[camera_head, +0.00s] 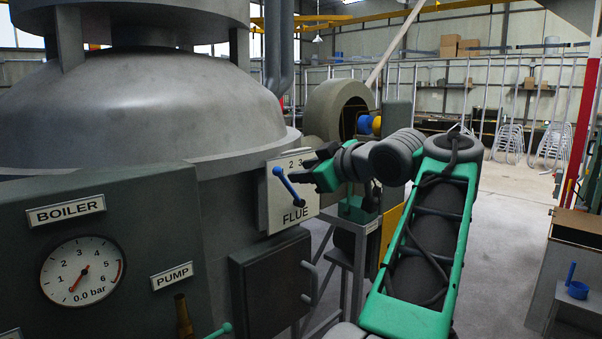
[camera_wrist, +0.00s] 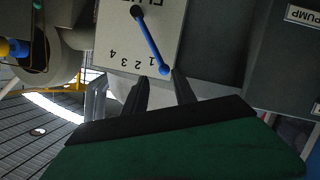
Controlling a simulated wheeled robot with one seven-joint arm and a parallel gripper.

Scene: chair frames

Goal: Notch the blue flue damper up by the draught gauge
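The blue flue damper lever (camera_head: 287,187) is on a pale plate (camera_head: 266,217) marked FLUE, with a scale. It leans up and left from its pivot, and its knob is near the scale's low end. In the wrist view, upside down, the lever (camera_wrist: 150,43) ends just past the 1. My gripper (camera_head: 309,164) is in front of the plate, to the right of the knob, and hides part of the scale. In the wrist view my fingertips (camera_wrist: 159,80) are apart, with the knob in line with the gap; contact is not visible. A dial gauge (camera_head: 83,271) reads 0.0 bar; no draught label shows.
The grey boiler (camera_head: 150,105) fills the left side. A dark door (camera_head: 272,283) with a handle is below the plate. A PUMP label (camera_head: 172,276) is left of it. A round blower housing (camera_head: 338,108) stands behind my gripper. Open floor lies to the right.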

